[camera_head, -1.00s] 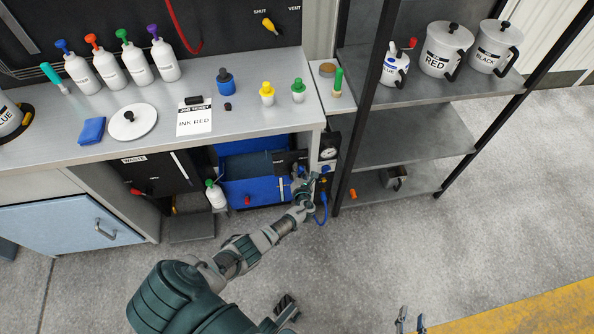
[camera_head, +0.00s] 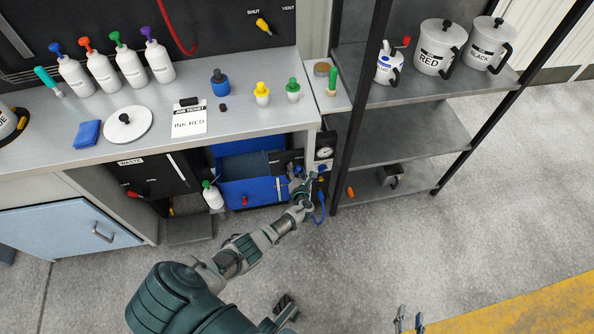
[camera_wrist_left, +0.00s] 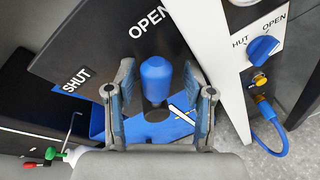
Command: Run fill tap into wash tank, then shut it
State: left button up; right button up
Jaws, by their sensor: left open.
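The wash tank (camera_head: 230,190) is a blue open tub under the bench. A black panel beside it carries SHUT and OPEN labels, and in the left wrist view a blue rounded handle (camera_wrist_left: 157,78) stands in front of this panel (camera_wrist_left: 110,55). My left gripper (camera_wrist_left: 158,90) is open, one finger on each side of the blue handle in the picture; contact cannot be told. A second blue knob (camera_wrist_left: 263,47), also marked SHUT and OPEN, is on the white panel to the right.
A gauge (camera_head: 325,152) and a blue hose (camera_head: 320,210) are by the bench's right end. A shelf rack (camera_head: 400,150) stands to the right. A white bottle (camera_head: 213,196) stands left of the tank. The floor in front is clear.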

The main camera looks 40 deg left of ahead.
pick_arm(q)
jog(key=v, duration=1.2)
jog(key=shift+f, duration=0.15)
